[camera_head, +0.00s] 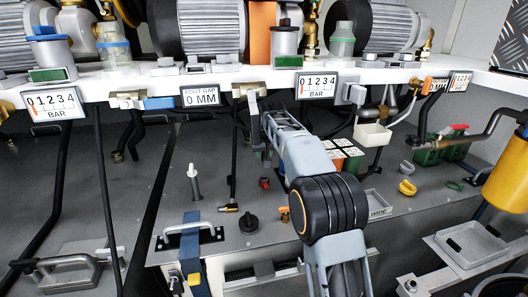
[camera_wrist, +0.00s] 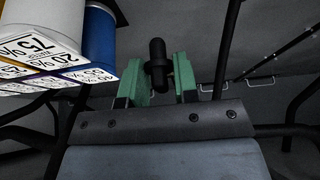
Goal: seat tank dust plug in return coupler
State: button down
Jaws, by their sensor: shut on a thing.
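In the wrist view, my gripper (camera_wrist: 160,78) has two green fingers with a black, rounded plug (camera_wrist: 157,52) between them. The fingers are shut on its lower part, and its upper part stands clear beyond them. I take this to be the tank dust plug. In the head view my own arm reaches up the middle of the picture, and I cannot make out the fingers or the plug there. I cannot identify the return coupler with certainty in either view.
Labelled white and blue containers (camera_wrist: 98,45) stand close left of my gripper in the wrist view. In the head view, a white shelf (camera_head: 225,77) with gauges crosses above the grey deck (camera_head: 130,185). A black knob (camera_head: 249,222) and yellow cap (camera_head: 407,187) lie on the deck.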

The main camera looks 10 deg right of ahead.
jog(key=shift+s, duration=0.1)
jog(key=shift+f+b, duration=0.35)
jog(key=shift+f, duration=0.05)
jog(key=shift+f+b, duration=1.8)
jog(key=shift+f, duration=0.7)
jog(key=shift+d+f+b, duration=0.1)
jog(key=shift+f+b, duration=0.4)
jog(key=shift+f, duration=0.75)
dwell(0.3)
jog(key=shift+r, duration=0.2)
jog(key=shift+r+p, duration=0.9)
jog(key=shift+p, duration=0.15)
jog(key=shift+f, duration=0.3)
dwell(1.9)
